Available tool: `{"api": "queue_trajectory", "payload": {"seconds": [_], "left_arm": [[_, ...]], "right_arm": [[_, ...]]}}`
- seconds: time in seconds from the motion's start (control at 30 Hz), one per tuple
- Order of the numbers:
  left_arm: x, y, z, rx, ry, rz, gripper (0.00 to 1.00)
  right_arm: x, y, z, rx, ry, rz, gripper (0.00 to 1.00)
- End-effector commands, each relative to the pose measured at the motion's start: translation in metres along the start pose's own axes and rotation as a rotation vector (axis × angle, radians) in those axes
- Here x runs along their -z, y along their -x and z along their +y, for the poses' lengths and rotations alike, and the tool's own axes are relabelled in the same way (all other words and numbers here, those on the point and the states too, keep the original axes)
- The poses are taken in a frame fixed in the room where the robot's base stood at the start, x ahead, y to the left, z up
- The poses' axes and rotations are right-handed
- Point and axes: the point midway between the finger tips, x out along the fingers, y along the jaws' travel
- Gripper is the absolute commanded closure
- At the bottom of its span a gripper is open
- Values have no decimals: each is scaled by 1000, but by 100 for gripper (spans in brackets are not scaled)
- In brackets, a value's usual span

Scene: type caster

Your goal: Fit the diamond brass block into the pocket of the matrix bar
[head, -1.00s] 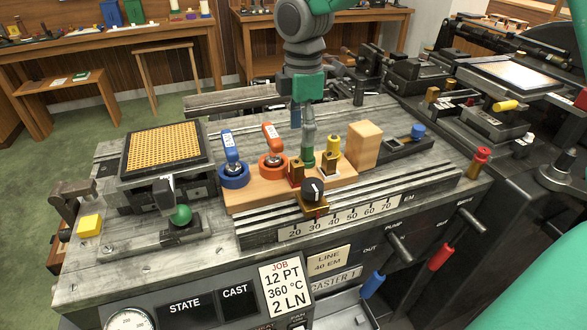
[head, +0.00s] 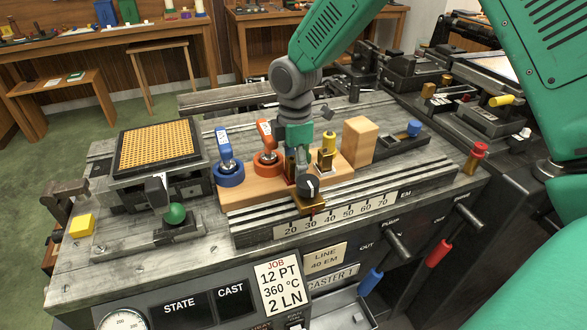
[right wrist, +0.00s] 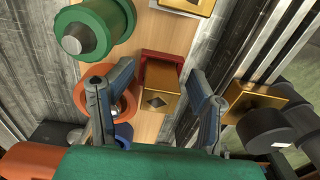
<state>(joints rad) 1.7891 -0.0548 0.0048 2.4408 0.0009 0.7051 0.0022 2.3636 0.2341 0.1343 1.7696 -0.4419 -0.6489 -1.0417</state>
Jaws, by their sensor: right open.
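In the head view the gripper (head: 298,168) is low over the wooden board and hides most of the block. A dark bar with a blue knob (head: 414,127) lies at the right; I cannot tell whether it is the matrix bar, and no pocket is clear. My left gripper is not in view.
A black knob (head: 308,186) on the scale is close in front of the gripper.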

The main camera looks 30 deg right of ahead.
Motion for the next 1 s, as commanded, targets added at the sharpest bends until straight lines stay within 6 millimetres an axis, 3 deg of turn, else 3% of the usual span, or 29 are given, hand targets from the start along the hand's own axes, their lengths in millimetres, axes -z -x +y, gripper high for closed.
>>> {"api": "queue_trajectory", "payload": {"seconds": [0.07, 0.2, 0.67, 0.87, 1.0], "left_arm": [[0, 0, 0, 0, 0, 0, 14], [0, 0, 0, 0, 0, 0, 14], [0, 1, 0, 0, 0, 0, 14], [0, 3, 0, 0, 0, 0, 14], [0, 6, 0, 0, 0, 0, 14]], "right_arm": [[1, 1, 0, -2, 1, 0, 53], [3, 2, 0, -3, 1, -1, 100], [3, 7, 1, -6, 3, 4, 100], [3, 30, 1, -7, 2, 4, 100], [3, 59, 1, -10, 1, 5, 100]]}}
